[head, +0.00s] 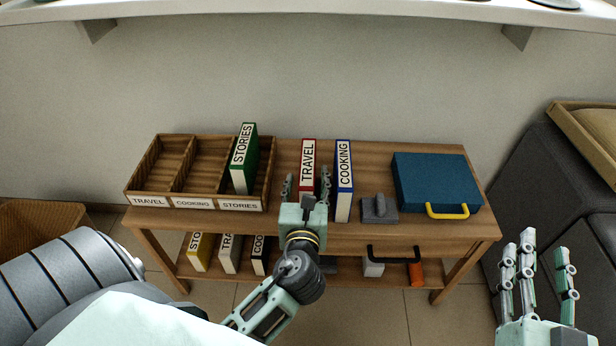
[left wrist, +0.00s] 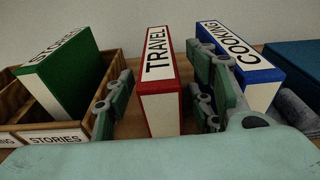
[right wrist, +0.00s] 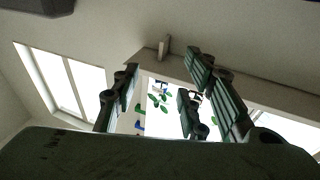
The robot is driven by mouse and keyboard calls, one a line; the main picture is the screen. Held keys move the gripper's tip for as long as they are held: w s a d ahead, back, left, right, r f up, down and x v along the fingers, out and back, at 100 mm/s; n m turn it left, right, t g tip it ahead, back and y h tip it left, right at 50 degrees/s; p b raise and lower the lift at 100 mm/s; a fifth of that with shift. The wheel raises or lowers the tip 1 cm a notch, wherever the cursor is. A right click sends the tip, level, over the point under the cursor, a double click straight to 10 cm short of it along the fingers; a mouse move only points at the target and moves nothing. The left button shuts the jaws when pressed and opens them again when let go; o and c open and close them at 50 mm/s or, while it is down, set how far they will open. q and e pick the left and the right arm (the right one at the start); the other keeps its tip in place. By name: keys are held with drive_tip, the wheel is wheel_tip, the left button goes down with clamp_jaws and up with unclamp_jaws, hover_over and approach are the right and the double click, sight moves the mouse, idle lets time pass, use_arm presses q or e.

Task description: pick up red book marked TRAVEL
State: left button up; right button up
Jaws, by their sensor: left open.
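The red book marked TRAVEL (head: 308,156) stands upright on the wooden table top, left of a blue book marked COOKING (head: 343,178). In the left wrist view the red book (left wrist: 158,75) stands between the spread fingers of my left gripper (left wrist: 160,108), with a gap to its left. The right fingers are close to its right side; I cannot tell if they touch. In the head view my left gripper (head: 306,186) is open in front of the red book and hides its lower part. My right gripper (head: 538,275) is open and empty, away at the right.
A wooden organizer (head: 137,187) labelled TRAVEL, COOKING and STORIES stands left, with a green STORIES book (head: 243,160) in its right compartment. A grey bookend-like object (head: 379,208) and a blue case (head: 437,180) with a yellow handle stand right.

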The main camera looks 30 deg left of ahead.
use_arm(q)
drive_tip(key=b+x, duration=0.2)
drive_tip(key=x, duration=0.2)
drive_tip(key=shift+w+a+f, duration=0.1)
drive_tip(key=shift+w+a, duration=0.05)
drive_tip(key=shift+w, duration=0.15)
drive_tip(key=shift+w+a, duration=0.2)
drive_tip(key=shift+w, duration=0.1)
use_arm(e)
drive_tip(key=s+r+t+y, duration=0.1)
drive_tip(key=s+r+t, duration=0.2)
drive_tip(key=r, duration=0.6)
drive_tip(key=t, duration=0.2)
drive_tip(key=shift+s+r+t+y, duration=0.2)
drive_tip(key=shift+s+t+y, duration=0.2)
use_arm(q)
drive_tip(key=shift+c, duration=0.3)
use_arm(e)
drive_tip(key=shift+a, duration=0.1)
use_arm(q)
clamp_jaws()
